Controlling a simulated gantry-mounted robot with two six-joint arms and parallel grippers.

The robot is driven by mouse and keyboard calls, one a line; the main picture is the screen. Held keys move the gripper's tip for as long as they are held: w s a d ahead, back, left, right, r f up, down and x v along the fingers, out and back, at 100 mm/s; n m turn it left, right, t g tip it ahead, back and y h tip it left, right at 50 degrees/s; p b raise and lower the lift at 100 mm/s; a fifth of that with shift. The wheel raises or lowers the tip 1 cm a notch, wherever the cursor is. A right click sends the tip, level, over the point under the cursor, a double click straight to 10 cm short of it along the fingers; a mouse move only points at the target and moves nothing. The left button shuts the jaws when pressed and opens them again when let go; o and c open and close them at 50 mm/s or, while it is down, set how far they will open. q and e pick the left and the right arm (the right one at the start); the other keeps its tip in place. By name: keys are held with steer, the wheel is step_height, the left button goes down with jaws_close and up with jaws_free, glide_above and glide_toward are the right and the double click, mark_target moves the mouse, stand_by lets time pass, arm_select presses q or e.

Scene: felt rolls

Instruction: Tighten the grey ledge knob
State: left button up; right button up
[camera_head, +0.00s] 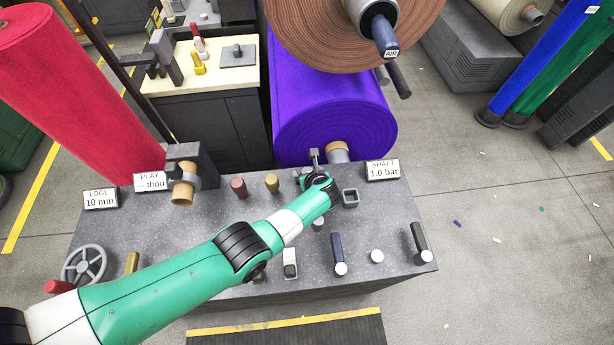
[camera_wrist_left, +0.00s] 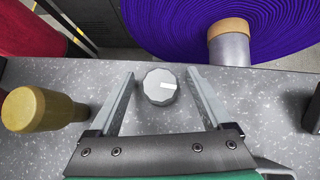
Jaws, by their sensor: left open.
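The grey ledge knob (camera_wrist_left: 159,86) is a faceted round knob with a white mark on its top. It stands on the speckled grey ledge (camera_wrist_left: 255,105) and shows plainly in the left wrist view. My left gripper (camera_wrist_left: 159,74) is open, with one finger on each side of the knob and a gap on both sides. In the head view the left gripper (camera_head: 314,174) is over the back part of the ledge (camera_head: 220,230). There I cannot make out the knob, which the gripper seems to hide. My right gripper is not in view.
A brass-yellow knob (camera_wrist_left: 35,110) stands left of the gripper, with a red knob (camera_head: 238,187) beyond it. A square grey socket (camera_head: 350,198) is close on the right. A purple roll (camera_head: 335,110) is behind the ledge. Levers (camera_head: 338,255) stand along the front.

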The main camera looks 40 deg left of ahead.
arm_select(q)
jaws_close()
steer(key=m+p, duration=0.1)
steer(key=p, duration=0.1)
steer(key=m+t+h+p, duration=0.1)
steer(key=p, duration=0.1)
steer(key=shift+a+r+p, duration=0.1)
steer(key=shift+r+p, duration=0.15)
steer(key=shift+p, duration=0.1)
steer(key=shift+f+m+t, duration=0.1)
steer(key=shift+m+t, duration=0.2)
steer(key=shift+m, duration=0.1)
steer(key=shift+w+f, duration=0.1)
steer(key=shift+f, duration=0.1)
jaws_free()
